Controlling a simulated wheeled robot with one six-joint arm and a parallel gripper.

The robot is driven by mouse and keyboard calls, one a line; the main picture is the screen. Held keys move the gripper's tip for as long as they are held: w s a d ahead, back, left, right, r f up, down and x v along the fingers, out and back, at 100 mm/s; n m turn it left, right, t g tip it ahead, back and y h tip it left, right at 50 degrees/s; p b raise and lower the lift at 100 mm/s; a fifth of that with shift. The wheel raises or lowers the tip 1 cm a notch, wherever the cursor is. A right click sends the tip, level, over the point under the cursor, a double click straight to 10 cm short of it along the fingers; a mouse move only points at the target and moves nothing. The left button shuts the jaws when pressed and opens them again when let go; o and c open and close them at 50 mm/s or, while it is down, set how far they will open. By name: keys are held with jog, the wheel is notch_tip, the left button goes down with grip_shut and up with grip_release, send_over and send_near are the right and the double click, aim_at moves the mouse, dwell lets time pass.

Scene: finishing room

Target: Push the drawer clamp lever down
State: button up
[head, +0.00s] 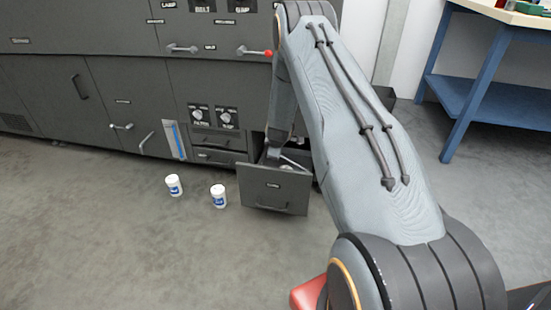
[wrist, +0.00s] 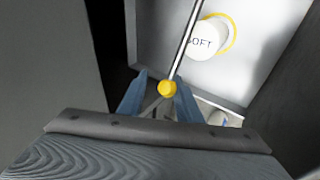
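The drawer (head: 275,188) stands pulled out at the bottom of the dark cabinet. The clamp lever is a thin metal rod (wrist: 186,40) with a yellow knob (wrist: 167,88) at its end, seen over the light drawer floor in the wrist view. A pale rod, likely the lever, shows at the drawer top in the head view (head: 294,162). My gripper (wrist: 160,78) has its two blue fingers spread apart, with the knob between them, nearer the right finger. Contact cannot be told. In the head view the gripper is largely hidden in the drawer.
A white round piece marked SOFT with a yellow ring (wrist: 205,38) lies in the drawer. Two white jars (head: 174,185) (head: 219,196) stand on the floor left of the drawer. A blue workbench (head: 480,95) is at the right. The floor in front is mostly clear.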

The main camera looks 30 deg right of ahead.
jog(key=shift+r, duration=0.7)
jog(key=shift+r, duration=0.15)
jog(key=c, duration=0.6)
jog(key=s+r+m+p, duration=0.1)
jog(key=s+r+m, duration=0.1)
jog(key=m, duration=0.1)
jog(key=s+r+m+p, duration=0.1)
jog(key=r+m+p, duration=0.1)
jog(key=m, duration=0.1)
jog(key=s+r+m+p, duration=0.1)
jog(key=s+r+m, duration=0.1)
jog(key=r+m, duration=0.1)
jog(key=shift+s+a+r+m+g, duration=0.1)
jog(key=shift+s+a+m+g, duration=0.2)
jog(key=shift+s+a+m, duration=0.15)
grip_shut()
jog(key=s+r+m+p, duration=0.4)
jog(key=s+r+m, duration=0.3)
jog(key=m, duration=0.4)
jog(key=a+b+x, duration=0.1)
jog(key=b+x, duration=0.3)
jog(key=x, duration=1)
jog(key=shift+w+g, duration=0.4)
